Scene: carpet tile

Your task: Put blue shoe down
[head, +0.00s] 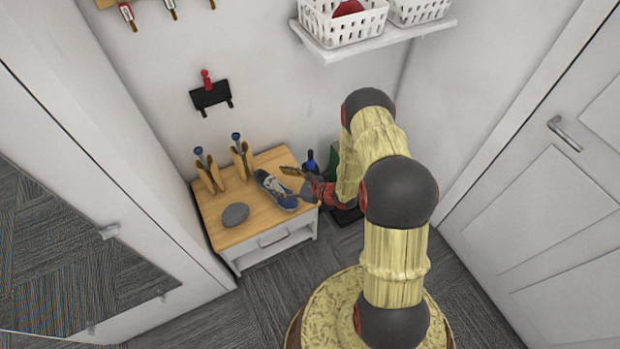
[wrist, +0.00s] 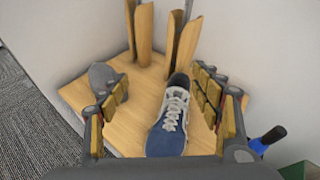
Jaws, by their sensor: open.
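The blue shoe (head: 276,190) has white laces and lies on the wooden top of a small cabinet (head: 237,236). It also shows in the wrist view (wrist: 170,122), with its blue toe toward the camera. My gripper (head: 292,182) is open at the right side of the cabinet top. In the wrist view my gripper (wrist: 165,90) has its fingers spread wide, and the shoe lies between them, nearer the right finger. I cannot tell whether that finger touches the shoe.
A grey rounded object (head: 235,214) lies at the front left of the cabinet top. Two wooden holders (head: 209,178) with blue-topped items stand at the back. A blue bottle-like object (head: 310,162) and a green box (head: 333,158) stand right of the cabinet. A shelf (head: 372,42) with white baskets hangs above.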

